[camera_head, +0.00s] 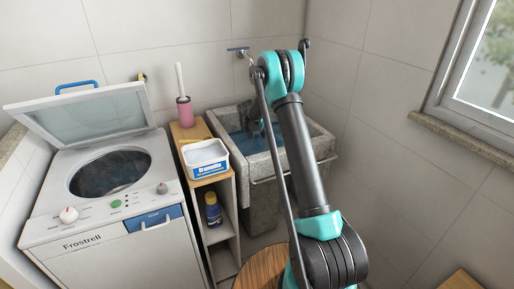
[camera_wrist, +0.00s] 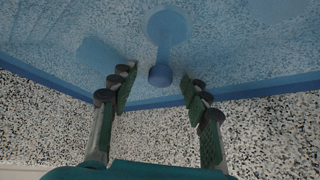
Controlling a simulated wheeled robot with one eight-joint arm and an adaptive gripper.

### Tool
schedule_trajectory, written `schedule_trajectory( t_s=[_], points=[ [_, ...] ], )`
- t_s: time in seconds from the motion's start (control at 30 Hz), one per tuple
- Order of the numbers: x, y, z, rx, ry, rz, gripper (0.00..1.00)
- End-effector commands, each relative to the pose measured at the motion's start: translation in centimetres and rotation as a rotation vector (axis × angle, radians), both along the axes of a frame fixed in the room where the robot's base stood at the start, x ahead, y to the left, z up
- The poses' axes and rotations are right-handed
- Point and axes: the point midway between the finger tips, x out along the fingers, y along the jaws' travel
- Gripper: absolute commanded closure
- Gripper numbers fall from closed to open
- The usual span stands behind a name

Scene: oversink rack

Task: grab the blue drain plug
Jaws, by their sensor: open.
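In the wrist view a small dark blue knob, which looks like the drain plug (camera_wrist: 160,75), is between and a little beyond my fingertips. A paler blue stem and disc run from it toward the top of the picture. My gripper (camera_wrist: 158,82) is open, with one finger on each side of the knob and a visible gap to each. The plug cannot be made out there.
The sink holds blue water, and its speckled walls are close around my fingers. A tap (camera_head: 238,50) is on the wall above. Left of the sink a wooden shelf (camera_head: 226,185) carries a white tub (camera_head: 205,158) and a pink holder (camera_head: 185,112). A washing machine (camera_head: 110,215) stands open-lidded.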

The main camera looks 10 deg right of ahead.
Motion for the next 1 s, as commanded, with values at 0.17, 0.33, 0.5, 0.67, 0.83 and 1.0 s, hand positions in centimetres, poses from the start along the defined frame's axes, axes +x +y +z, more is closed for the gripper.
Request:
schedule_trajectory(
  t_s=[0.17, 0.33, 0.5, 0.67, 0.83, 1.0],
  points=[
    [0.44, -0.21, -0.76, 0.0, 0.0, 0.0, 0.53],
    [0.42, -0.21, -0.75, 0.0, 0.0, 0.0, 0.53],
    [0.41, -0.21, -0.72, 0.0, 0.0, 0.0, 0.72],
    [0.41, -0.21, -0.72, 0.0, 0.0, 0.0, 0.92],
    [0.4, -0.21, -0.71, 0.0, 0.0, 0.0, 1.0],
    [0.41, -0.21, -0.69, 0.0, 0.0, 0.0, 1.0]
  ],
)
